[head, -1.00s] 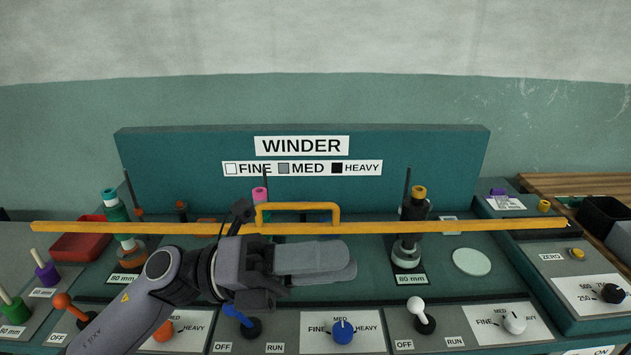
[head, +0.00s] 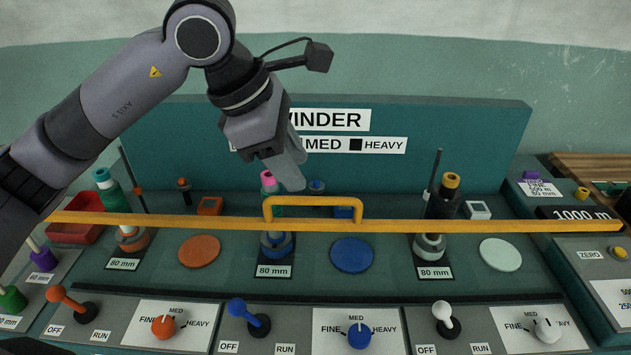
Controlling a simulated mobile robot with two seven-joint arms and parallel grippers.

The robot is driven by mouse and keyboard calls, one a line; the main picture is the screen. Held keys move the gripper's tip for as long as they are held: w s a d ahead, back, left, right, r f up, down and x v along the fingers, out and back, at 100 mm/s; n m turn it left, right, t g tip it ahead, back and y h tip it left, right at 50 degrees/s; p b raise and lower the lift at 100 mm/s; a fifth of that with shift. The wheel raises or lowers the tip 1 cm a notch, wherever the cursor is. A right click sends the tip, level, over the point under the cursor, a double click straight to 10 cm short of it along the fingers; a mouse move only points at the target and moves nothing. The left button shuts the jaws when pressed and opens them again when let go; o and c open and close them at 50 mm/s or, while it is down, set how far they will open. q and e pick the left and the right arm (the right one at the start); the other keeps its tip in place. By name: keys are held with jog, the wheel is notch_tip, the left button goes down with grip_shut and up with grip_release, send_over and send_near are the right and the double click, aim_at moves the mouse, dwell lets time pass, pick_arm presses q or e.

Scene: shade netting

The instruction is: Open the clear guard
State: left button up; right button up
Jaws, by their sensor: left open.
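The clear guard shows mainly as a long yellow bar (head: 450,226) running across the winder, with a yellow raised handle (head: 315,201) near its middle. Its clear panel is hard to make out. My left gripper (head: 292,175) is open and empty, with its fingers pointing down. In the picture its fingertips are just above the left part of the handle, apart from it; how far apart in depth I cannot tell. My right gripper is not in view.
Behind the bar stand spindles with spools, such as a black one (head: 443,198). Coloured discs, such as a blue one (head: 352,255), lie on the deck. Levers and knobs (head: 359,336) line the front panel. A red tray (head: 75,232) is at left.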

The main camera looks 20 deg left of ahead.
aim_at(316, 198)
pick_arm(q)
jog(key=p+x, duration=0.1)
jog(key=x, duration=0.5)
jog(key=shift+s+d+f, duration=0.1)
jog(key=shift+f, duration=0.05)
jog(key=shift+c, duration=0.3)
grip_shut()
